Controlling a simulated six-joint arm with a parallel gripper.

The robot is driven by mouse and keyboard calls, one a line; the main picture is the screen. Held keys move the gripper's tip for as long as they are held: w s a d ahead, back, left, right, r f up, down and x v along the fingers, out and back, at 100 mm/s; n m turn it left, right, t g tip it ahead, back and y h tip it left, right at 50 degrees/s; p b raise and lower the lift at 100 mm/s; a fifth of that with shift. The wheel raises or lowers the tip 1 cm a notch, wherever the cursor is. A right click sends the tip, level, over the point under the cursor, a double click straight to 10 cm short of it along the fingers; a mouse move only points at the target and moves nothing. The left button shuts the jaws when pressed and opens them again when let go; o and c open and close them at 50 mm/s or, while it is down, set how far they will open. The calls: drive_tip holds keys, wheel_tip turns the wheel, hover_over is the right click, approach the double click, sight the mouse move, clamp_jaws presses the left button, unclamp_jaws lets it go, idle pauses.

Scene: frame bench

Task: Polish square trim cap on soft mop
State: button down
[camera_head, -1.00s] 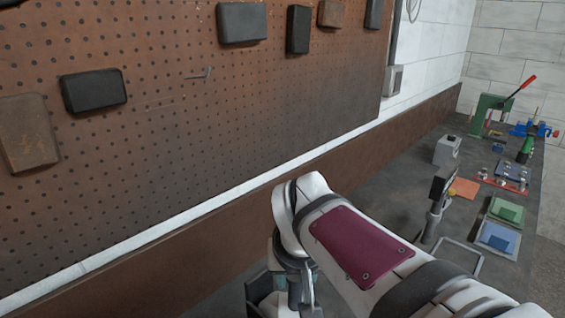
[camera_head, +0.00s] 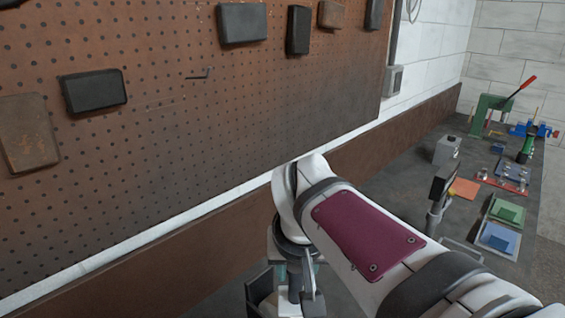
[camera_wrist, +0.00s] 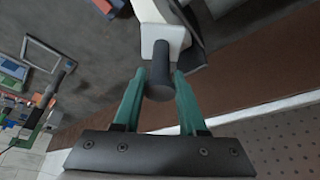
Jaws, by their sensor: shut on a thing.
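My gripper (camera_wrist: 160,82) shows in the wrist view with two green fingers. They are closed around a dark round peg (camera_wrist: 160,75), one finger on each side. Beyond the peg is a pale square-faced piece (camera_wrist: 158,22); the peg appears joined to it, but I cannot tell whether this is the trim cap. In the head view my arm hides most of the gripper and what it holds. I cannot pick out the soft mop with certainty in either view.
A dark open bin (camera_head: 257,290) stands by my wrist, partly hidden. Along the bench are a dark-headed stand (camera_head: 440,190), a grey box (camera_head: 447,150), an orange sheet (camera_head: 465,188), green and blue trays and a green lever press (camera_head: 487,115). A pegboard (camera_head: 200,120) rises behind.

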drive_tip(key=shift+f, duration=1)
idle(1.4)
drive_tip(key=shift+r, duration=1)
drive_tip(key=shift+f, duration=1.05)
idle(1.0)
drive_tip(key=shift+r, duration=1.05)
drive_tip(key=shift+r, duration=3)
